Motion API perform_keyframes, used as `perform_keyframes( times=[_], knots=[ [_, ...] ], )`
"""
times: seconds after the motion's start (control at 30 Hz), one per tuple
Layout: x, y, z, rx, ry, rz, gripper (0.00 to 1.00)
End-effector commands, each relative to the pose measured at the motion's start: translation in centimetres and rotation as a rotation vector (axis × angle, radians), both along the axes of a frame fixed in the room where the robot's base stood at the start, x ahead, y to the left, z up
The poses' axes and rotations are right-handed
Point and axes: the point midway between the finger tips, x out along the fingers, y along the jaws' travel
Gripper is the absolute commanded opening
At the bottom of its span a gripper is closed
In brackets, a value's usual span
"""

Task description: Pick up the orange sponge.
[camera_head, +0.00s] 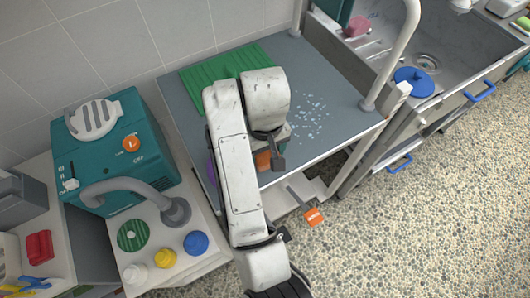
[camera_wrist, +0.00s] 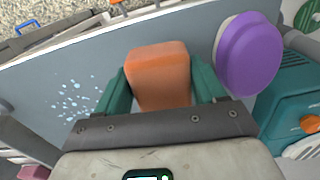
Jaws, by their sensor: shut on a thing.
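The orange sponge (camera_wrist: 158,72) is a rounded block between the two teal fingers of my gripper (camera_wrist: 161,92) in the wrist view. The fingers press on its left and right sides, so my gripper is shut on it. In the head view a small part of the orange sponge (camera_head: 263,160) shows beside my wrist, over the grey table top (camera_head: 335,110). My arm hides most of the gripper there. I cannot tell whether the sponge touches the table top or is lifted.
A purple round thing (camera_wrist: 248,54) lies close beside the gripper. A green ribbed mat (camera_head: 225,65) lies at the back of the table. Pale blue bits (camera_head: 310,115) are scattered on the right. A curved white pipe (camera_head: 392,60) stands by the sink. A teal machine (camera_head: 115,150) stands left.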

Motion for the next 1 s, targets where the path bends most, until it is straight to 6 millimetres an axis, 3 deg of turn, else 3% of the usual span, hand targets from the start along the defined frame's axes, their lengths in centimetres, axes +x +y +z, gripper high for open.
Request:
perform_keyframes(
  times=[0.03, 0.37, 0.6, 1.0],
  knots=[
    [-0.6, 0.2, 1.6, 0.001, -0.001, 0.004, 0.41],
    [-4.8, -0.1, 6.9, 0.001, -0.001, 0.005, 0.41],
    [-8.6, -0.3, 7.8, 0.001, -0.001, 0.005, 0.41],
    [-12.6, -0.7, 9.2, 0.002, -0.002, 0.000, 0.41]
  ],
)
